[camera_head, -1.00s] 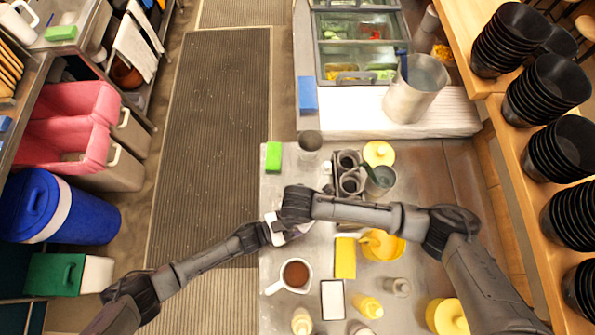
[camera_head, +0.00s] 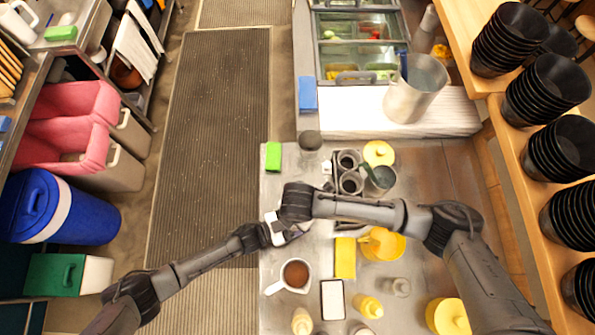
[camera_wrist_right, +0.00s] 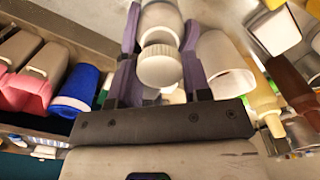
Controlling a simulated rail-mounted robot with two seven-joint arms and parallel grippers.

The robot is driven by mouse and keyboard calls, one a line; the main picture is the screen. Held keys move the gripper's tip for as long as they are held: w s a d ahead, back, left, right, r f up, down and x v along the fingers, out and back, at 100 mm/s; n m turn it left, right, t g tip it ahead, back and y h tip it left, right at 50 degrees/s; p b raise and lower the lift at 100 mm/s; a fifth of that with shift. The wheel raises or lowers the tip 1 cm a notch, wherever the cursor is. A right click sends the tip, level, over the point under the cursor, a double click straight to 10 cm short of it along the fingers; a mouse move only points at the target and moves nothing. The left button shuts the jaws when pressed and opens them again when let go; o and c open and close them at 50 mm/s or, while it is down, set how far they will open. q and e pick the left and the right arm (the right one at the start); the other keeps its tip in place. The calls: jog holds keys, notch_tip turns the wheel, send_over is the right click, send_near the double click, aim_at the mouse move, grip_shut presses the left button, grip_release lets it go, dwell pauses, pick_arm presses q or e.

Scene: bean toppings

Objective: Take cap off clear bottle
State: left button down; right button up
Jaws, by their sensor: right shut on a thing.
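In the right wrist view a pale bottle (camera_wrist_right: 161,18) stands between the fingers of my right gripper (camera_wrist_right: 161,25), which is shut on it. Its white ribbed cap (camera_wrist_right: 160,68) is on the side towards the palm. Whether the cap is seated or loose is hard to tell. In the head view my right wrist hides most of this bottle. My left gripper (camera_head: 270,234) is close beside the right one, at the table's left edge. Its fingertips are too small and covered to read.
On the steel table are a white cup of brown contents (camera_head: 295,275), a yellow block (camera_head: 345,258), a yellow tub (camera_head: 384,246), several squeeze bottles, a cup rack and a green block (camera_head: 274,156). Stacked black bowls (camera_head: 546,92) line the right shelf.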

jog(key=shift+r, duration=2)
pick_arm(q)
jog(key=shift+c, duration=0.9)
grip_release()
jog(key=shift+a, duration=0.1)
jog(key=b+v, duration=0.2)
jog(key=v, duration=1)
pick_arm(e)
notch_tip(320, 180, down, 3)
jog(key=shift+r, duration=0.2)
